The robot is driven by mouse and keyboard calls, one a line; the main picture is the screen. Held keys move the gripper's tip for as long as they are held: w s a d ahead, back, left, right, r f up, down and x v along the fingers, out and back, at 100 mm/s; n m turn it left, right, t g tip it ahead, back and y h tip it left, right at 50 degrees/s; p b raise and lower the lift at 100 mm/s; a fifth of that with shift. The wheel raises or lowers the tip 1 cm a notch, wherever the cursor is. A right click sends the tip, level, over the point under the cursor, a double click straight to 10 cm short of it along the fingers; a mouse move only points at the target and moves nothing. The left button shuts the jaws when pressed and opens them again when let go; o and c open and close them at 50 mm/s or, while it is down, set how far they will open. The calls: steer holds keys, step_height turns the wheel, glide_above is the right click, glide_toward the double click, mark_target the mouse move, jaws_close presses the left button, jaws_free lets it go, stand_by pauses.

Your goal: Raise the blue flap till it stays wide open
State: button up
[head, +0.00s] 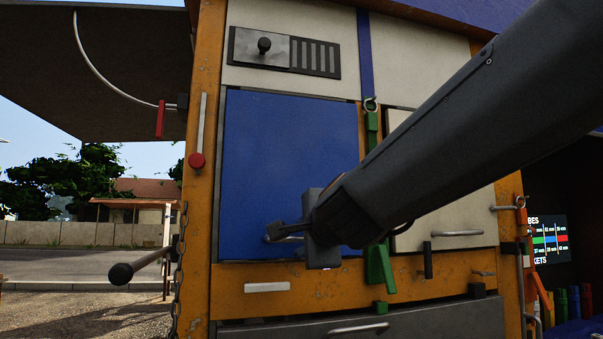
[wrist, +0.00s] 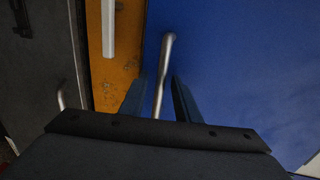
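The blue flap (head: 285,150) is a flat panel on the truck's side and looks closed, lying about flush in its frame. Its silver bar handle (wrist: 166,55) is near the flap's lower edge; in the head view my gripper (head: 278,229) largely covers it. In the wrist view my gripper (wrist: 160,95) has its two fingers apart, one on each side of the handle, with visible gaps. The handle's near end is hidden behind the gripper body.
A green latch strip (head: 377,262) hangs right of the flap, close to my gripper. A red-ended lever (head: 196,160) is on the left post. A white handle (head: 267,287) sits below. A dark bar with a knob (head: 122,273) sticks out left.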

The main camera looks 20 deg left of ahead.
steer(key=p+v, duration=0.2)
steer(key=v, duration=0.4)
steer(key=shift+s+d, duration=0.25)
steer(key=shift+r, duration=0.1)
stand_by(0.5)
steer(key=d+f+n+g+h, duration=0.25)
steer(key=d+f, duration=0.45)
steer(key=f, duration=0.6)
steer(key=d+f+n+g+h, duration=0.2)
steer(key=d+f+n+g, duration=0.15)
steer(key=d+f, duration=0.6)
steer(key=s+d+f+n+g+h, duration=0.1)
steer(key=s+d+f+n+g, duration=0.2)
steer(key=s+d+f, duration=0.5)
steer(key=s+d+f+n+g+h, duration=0.2)
steer(key=s+d+f, duration=0.6)
steer(key=f, duration=0.5)
steer(key=shift+s+d+n+g, duration=0.3)
steer(key=shift+s+n+g, duration=0.15)
steer(key=shift+g, duration=0.75)
steer(key=shift+w, duration=0.1)
